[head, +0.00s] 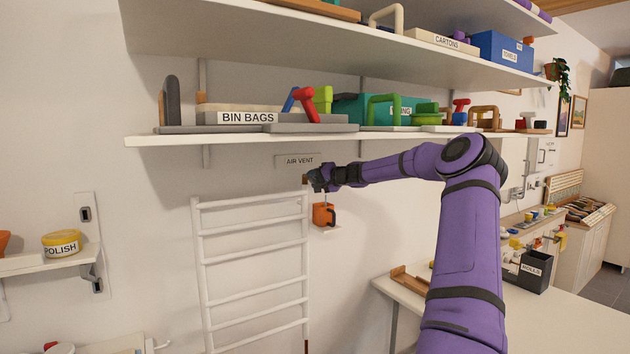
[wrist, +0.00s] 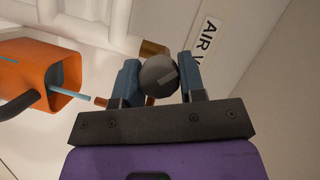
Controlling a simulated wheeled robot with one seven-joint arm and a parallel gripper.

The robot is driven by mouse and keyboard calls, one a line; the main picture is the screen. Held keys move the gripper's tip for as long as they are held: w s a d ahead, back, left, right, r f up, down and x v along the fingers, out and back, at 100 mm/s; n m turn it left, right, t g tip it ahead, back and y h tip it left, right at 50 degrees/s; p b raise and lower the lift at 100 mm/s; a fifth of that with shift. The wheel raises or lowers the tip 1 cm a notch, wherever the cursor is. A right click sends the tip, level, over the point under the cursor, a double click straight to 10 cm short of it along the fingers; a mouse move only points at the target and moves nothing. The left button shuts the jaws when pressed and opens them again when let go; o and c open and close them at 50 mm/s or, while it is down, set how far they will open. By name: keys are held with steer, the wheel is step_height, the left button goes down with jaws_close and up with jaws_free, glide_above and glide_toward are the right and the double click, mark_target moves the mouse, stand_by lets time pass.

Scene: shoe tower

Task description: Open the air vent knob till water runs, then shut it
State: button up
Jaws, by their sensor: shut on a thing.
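The air vent knob (wrist: 159,76) is a dark round knob with a pale mark on its face, in the wrist view. My gripper (wrist: 162,84) is shut on it, with one blue-grey finger on each side. In the head view my gripper (head: 314,181) is at the top right corner of the white towel radiator (head: 252,203) and hides the knob. A brass fitting (wrist: 153,48) shows behind the knob. A thin blue stream of water (wrist: 79,97) runs from a small copper spout (wrist: 100,101) into the orange mug (wrist: 47,67). The mug (head: 324,215) is below my gripper in the head view.
The "AIR VENT" label (head: 298,161) is on the wall just above my gripper. A loaded shelf (head: 240,139) with bin bags and tools overhangs it. A white worktop (head: 540,320) stands at the lower right.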

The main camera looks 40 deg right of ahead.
steer(key=m+t, duration=0.1)
steer(key=m, duration=0.1)
steer(key=m+t, duration=0.1)
steer(key=m, duration=0.1)
steer(key=shift+f+m+y, duration=0.15)
steer(key=shift+m+y, duration=0.15)
steer(key=shift+y, duration=0.1)
steer(key=m+t, duration=0.1)
steer(key=m, duration=0.4)
steer(key=shift+t, duration=0.4)
steer(key=o, duration=0.9)
steer(key=v, duration=1)
steer(key=shift+s+f, duration=0.15)
steer(key=shift+s, duration=0.25)
